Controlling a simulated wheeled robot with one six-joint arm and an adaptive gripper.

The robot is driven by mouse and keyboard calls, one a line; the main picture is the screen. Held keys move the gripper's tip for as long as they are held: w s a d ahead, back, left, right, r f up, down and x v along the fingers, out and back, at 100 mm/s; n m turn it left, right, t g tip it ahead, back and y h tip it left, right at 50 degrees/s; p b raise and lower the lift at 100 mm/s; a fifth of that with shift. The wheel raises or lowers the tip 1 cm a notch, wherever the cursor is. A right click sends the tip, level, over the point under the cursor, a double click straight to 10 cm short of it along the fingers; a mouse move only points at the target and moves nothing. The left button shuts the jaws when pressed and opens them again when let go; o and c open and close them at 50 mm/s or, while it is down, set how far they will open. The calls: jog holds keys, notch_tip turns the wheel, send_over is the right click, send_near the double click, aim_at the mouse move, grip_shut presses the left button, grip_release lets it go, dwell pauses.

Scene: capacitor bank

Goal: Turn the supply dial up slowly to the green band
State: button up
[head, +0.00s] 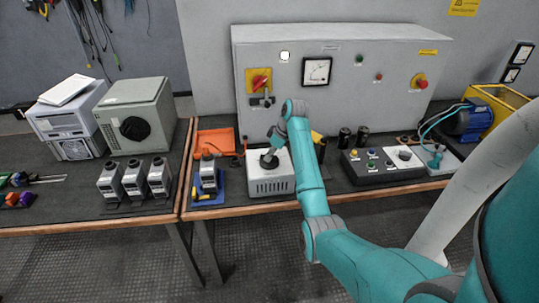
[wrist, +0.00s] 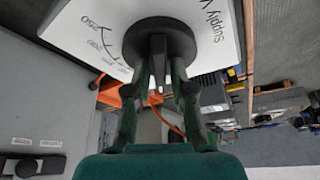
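The supply dial is a round black knob (wrist: 160,38) on a white plate (wrist: 215,35) printed with "Supply V" and a curved scale with numbers. In the head view, it sits on top of a small white vented box (head: 268,187) on the bench. My gripper (head: 270,158) reaches down to it from above. In the wrist view, both fingers (wrist: 160,68) come together around the knob's raised bar and look shut on it. Part of the scale is hidden behind the knob and fingers. A panel meter (head: 317,71) faces forward on the cabinet; its green band is too small to make out.
A grey cabinet (head: 345,105) with a red-on-yellow switch (head: 260,82) stands behind. A black button box (head: 383,165) and dark cylinders (head: 345,136) are right of the white box. A blue-based device (head: 208,177) and an orange tray (head: 217,139) are left.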

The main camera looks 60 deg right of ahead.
grip_shut()
jog(key=shift+m, duration=0.4)
jog(key=shift+a+m+h, duration=0.1)
jog(key=shift+m+h, duration=0.45)
jog(key=shift+m, duration=0.75)
jog(key=shift+m+h, duration=0.55)
jog(key=shift+m, duration=0.75)
jog(key=o, duration=0.5)
grip_release()
jog(key=shift+r, duration=0.1)
